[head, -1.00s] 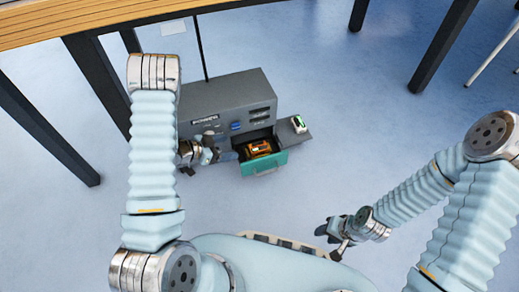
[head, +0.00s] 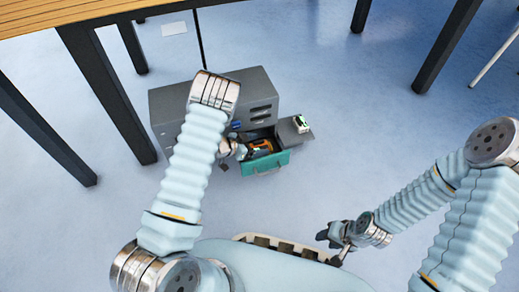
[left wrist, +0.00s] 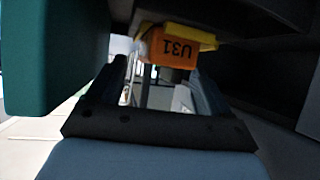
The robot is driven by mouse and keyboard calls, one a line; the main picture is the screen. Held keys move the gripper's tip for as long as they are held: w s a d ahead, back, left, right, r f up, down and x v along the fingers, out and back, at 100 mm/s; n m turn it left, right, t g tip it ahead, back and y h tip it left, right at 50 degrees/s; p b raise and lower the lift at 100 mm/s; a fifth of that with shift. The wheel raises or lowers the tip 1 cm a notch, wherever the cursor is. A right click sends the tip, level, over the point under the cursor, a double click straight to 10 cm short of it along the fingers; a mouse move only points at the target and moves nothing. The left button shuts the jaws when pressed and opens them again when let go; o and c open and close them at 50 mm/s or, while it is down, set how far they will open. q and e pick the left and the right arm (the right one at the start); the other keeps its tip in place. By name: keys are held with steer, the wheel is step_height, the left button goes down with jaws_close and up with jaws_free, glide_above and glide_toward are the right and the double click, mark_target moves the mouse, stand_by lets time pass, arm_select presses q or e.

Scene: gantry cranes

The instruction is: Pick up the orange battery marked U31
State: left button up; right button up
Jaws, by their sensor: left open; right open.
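The orange battery marked U31 (left wrist: 172,50) shows upside down in the left wrist view, with a yellow edge on it. It lies just beyond and between the spread fingers of my left gripper (left wrist: 160,80), and I cannot tell whether they touch it. In the head view an orange item (head: 264,145) lies in the open drawer with the teal front (head: 270,165). There my left gripper (head: 236,150) is at the drawer's left side, open and partly hidden by my arm. My right gripper (head: 336,243) is open and empty, away from the drawer at the lower right.
The drawer belongs to a grey cabinet (head: 172,103) on the floor. A small white and green device (head: 301,123) sits on the grey ledge right of the drawer. Black table legs (head: 108,95) stand to the left. The floor in front of the drawer is clear.

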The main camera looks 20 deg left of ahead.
arm_select(q)
steer(key=c, duration=1.3)
steer(key=shift+r, duration=0.1)
